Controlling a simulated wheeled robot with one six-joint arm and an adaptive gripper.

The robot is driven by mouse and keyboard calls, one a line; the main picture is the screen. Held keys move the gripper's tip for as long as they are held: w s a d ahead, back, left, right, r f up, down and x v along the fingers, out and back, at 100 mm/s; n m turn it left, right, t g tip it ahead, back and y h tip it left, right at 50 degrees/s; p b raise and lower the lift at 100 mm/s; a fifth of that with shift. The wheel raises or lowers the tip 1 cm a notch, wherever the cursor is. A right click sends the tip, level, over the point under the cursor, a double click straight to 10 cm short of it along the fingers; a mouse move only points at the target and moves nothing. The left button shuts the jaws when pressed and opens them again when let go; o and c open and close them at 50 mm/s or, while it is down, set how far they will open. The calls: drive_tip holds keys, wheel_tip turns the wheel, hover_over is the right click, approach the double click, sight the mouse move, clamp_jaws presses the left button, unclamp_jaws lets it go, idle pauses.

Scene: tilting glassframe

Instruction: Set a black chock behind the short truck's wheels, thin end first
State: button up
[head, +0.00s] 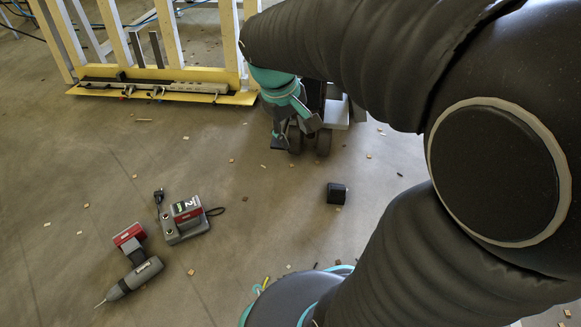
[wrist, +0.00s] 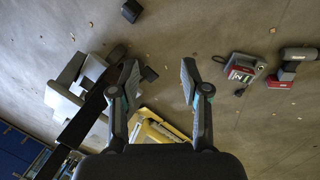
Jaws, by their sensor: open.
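A small black block, likely the chock (head: 337,193), lies on the open floor in the head view. It also shows at the top of the wrist view (wrist: 131,11). The short truck (head: 338,112) stands behind my gripper, partly hidden by it and my arm; its dark wheels (head: 323,143) touch the floor. The chock's thin end cannot be made out.
A red and grey charger (head: 185,222) and a drill (head: 135,272) lie on the floor at the left. A wooden frame on a yellow base (head: 165,92) stands at the back. Small wood scraps are scattered about. The floor around the chock is mostly clear.

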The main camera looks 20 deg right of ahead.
drive_tip(key=s+a+r+m+t+y, duration=0.1)
drive_tip(key=s+a+t, duration=0.1)
drive_tip(key=s, duration=0.4)
drive_tip(key=s+a+r+m+t+y, duration=0.1)
drive_tip(key=s+a+r+t, duration=0.1)
drive_tip(key=s, duration=0.4)
drive_tip(key=shift+s+a+m+t+y, duration=0.15)
drive_tip(key=shift+a+m+t+y, duration=0.2)
drive_tip(key=shift+a, duration=0.55)
wheel_tip(320, 180, up, 9)
drive_tip(key=p, duration=0.9)
drive_tip(key=shift+r, duration=0.15)
drive_tip(key=shift+c, duration=0.7)
drive_tip(key=shift+r+p, duration=0.15)
drive_tip(key=shift+p, duration=0.15)
drive_tip(key=c, duration=0.4)
clamp_jaws()
drive_tip(key=shift+f, duration=0.2)
